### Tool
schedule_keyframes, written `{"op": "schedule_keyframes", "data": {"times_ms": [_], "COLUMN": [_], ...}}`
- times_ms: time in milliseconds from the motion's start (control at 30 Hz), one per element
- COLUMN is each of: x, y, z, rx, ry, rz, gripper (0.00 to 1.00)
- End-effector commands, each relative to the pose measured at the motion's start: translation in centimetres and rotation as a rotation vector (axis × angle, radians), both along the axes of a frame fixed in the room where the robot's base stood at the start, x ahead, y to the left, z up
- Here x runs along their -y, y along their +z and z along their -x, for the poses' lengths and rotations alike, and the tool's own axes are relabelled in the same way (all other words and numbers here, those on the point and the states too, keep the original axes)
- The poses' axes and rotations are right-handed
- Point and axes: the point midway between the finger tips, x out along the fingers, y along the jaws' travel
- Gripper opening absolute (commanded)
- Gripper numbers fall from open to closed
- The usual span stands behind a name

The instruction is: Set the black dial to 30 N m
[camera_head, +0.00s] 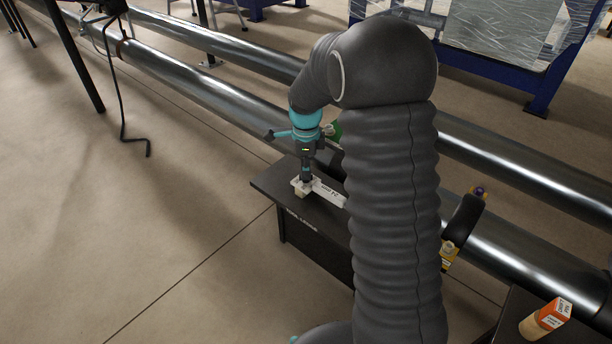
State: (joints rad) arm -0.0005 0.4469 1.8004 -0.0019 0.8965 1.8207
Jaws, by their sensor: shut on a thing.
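My gripper (305,177) points straight down at the left end of a pale plate (327,192) with dark markings too small to read. The plate lies on a black bench (270,187). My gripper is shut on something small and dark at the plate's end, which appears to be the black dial. The fingers cover most of it, so its setting cannot be read. My grey arm hides the right part of the plate and bench.
Long shiny pipes (205,88) run behind the bench. A black and yellow tool (462,220) leans right of my arm.

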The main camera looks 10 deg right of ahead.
Motion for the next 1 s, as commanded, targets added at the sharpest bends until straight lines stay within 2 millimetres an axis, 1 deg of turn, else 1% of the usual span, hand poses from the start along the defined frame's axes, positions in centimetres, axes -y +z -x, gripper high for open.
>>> {"op": "schedule_keyframes", "data": {"times_ms": [33,67,100,467,1000], "x": [0.0,0.0,0.0,0.0,0.0], "y": [0.0,0.0,0.0,0.2,2.8], "z": [0.0,0.0,0.0,0.0,0.0], "rx": [-0.001,0.000,0.000,0.000,0.000], "ry": [-0.034,-0.029,-0.027,-0.023,-0.022], "rz": [0.000,0.000,0.000,0.000,0.000], "gripper": [0.00,0.22,0.27,0.27,0.27]}}
